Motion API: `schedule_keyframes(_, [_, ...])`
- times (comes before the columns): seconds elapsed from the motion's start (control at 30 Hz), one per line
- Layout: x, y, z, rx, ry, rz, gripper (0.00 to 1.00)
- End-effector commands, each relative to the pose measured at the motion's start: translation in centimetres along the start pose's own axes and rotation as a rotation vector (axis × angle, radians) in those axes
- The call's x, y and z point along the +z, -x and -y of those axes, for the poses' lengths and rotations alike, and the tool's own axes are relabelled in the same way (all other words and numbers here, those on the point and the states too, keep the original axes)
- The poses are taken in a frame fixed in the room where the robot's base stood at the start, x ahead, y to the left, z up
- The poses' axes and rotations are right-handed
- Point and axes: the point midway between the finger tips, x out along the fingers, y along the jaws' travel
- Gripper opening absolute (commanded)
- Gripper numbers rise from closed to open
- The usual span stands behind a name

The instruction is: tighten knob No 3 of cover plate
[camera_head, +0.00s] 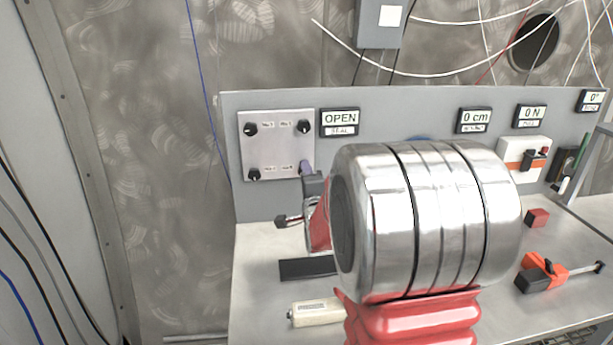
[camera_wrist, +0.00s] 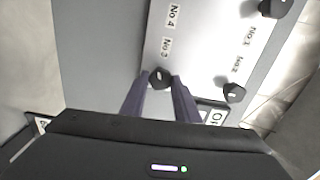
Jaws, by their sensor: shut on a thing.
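The cover plate (camera_head: 270,150) is a light square panel on the grey wall panel's left part, with black knobs near its corners. Knobs No 1 (camera_head: 251,129), No 2 (camera_head: 303,126) and No 4 (camera_head: 254,174) are visible in the head view. Knob No 3, at the lower right, is hidden there behind my gripper (camera_head: 306,168). In the wrist view, knob No 3 (camera_wrist: 159,73) sits between the two purple fingertips of my gripper (camera_wrist: 160,83), beside its label. My gripper is shut on it. Knob No 2 (camera_wrist: 233,92) is to its right.
The OPEN seal display (camera_head: 340,122) is right of the plate. My arm hides the bench middle. A black block (camera_head: 307,268), a cream cylinder (camera_head: 317,312), a red cube (camera_head: 537,218) and an orange-black tool (camera_head: 543,274) lie on the bench (camera_head: 262,246).

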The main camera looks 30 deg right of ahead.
Motion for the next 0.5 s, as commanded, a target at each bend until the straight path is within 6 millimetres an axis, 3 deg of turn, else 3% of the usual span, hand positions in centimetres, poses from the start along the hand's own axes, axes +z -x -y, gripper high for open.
schedule_keyframes(0.5, [-0.30, 0.10, -0.61, 0.010, -0.279, -0.008, 0.06])
